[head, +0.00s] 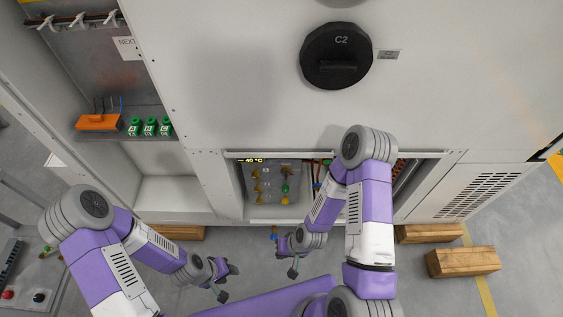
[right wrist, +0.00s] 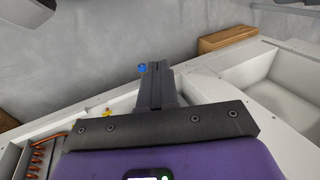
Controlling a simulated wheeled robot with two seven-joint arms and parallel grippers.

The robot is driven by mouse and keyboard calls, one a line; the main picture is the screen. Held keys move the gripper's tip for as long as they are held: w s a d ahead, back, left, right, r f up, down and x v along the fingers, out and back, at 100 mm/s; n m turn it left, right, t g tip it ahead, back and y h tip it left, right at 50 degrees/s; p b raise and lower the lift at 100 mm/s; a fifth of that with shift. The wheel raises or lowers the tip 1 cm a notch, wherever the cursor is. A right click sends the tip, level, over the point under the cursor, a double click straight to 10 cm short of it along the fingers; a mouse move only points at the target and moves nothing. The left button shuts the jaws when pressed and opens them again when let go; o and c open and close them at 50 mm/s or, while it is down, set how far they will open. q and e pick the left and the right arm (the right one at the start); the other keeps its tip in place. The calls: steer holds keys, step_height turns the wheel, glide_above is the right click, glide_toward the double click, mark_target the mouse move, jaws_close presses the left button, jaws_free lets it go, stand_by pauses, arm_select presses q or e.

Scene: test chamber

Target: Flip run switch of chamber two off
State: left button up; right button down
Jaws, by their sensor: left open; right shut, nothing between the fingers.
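The chamber two front (head: 230,85) carries a large black round knob marked C2 (head: 337,55). Below it, a recessed control panel (head: 272,182) shows a "-40 °C" readout and several yellow-based switches, with a green and a red tip among them. Labels are too small to read, so I cannot tell which is the run switch. My right gripper (head: 285,257) is shut and empty just below the recess. In the right wrist view its closed fingers (right wrist: 155,85) are beside a small blue tip (right wrist: 142,68); contact is unclear. My left gripper (head: 229,282) is open and empty, lower left.
A shelf at left holds an orange block (head: 99,122) and several green containers (head: 150,127). Wooden blocks (head: 463,262) lie on the floor at right. A vented panel (head: 480,194) is right of the recess. My right arm covers part of the recess.

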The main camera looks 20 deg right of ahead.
steer(key=w+a+r+m+t+p, duration=0.1)
steer(key=w+r+m+t+p, duration=0.1)
steer(key=w+m+t+p, duration=0.3)
steer(key=w+a+r+m+t+p, duration=0.1)
steer(key=w+a+r+t+p, duration=0.15)
steer(key=w, duration=0.45)
steer(key=w+d+r+m+t+h+p, duration=0.1)
steer(key=d+r+m+t+h+p, duration=0.5)
steer(key=m, duration=0.6)
step_height(320, 180, up, 2)
steer(key=t+h+p, duration=0.1)
steer(key=t+h, duration=0.1)
steer(key=h, duration=0.1)
steer(key=shift+d+r, duration=0.25)
steer(key=shift+d, duration=0.15)
steer(key=shift+w, duration=0.1)
steer(key=b+x, duration=0.2)
steer(key=x, duration=1.2)
steer(key=shift+r, duration=0.2)
steer(key=shift+d+b, duration=0.1)
steer(key=shift+b, duration=0.2)
